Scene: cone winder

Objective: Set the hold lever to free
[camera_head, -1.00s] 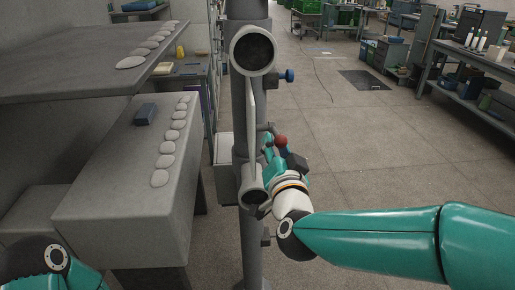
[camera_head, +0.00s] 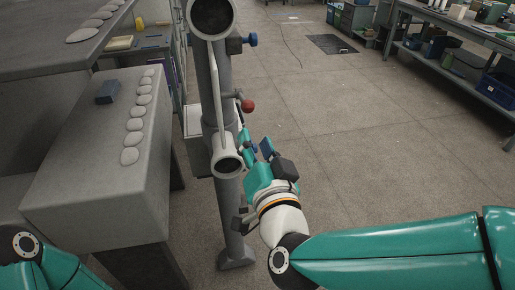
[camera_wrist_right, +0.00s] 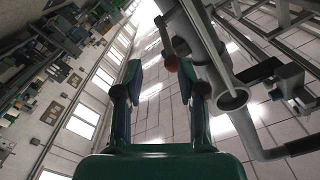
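The hold lever, a short grey arm with a red ball knob (camera_head: 248,105), sticks out to the right of the grey post (camera_head: 207,80). My right gripper (camera_head: 255,146) is just below the knob, its fingers apart and pointing up toward it. In the right wrist view the red knob (camera_wrist_right: 171,64) shows between the two open fingers (camera_wrist_right: 160,76), nearer the right one, and looks to lie beyond their tips. I cannot see contact. Of my left arm only a link shows at the bottom left; its gripper is out of the picture.
A round tube end (camera_head: 228,165) and a pale rod (camera_head: 212,95) are on the post left of my right gripper. A blue knob (camera_head: 251,39) sits higher up. A grey bench (camera_head: 75,205) with white discs stands left. The floor at right is open.

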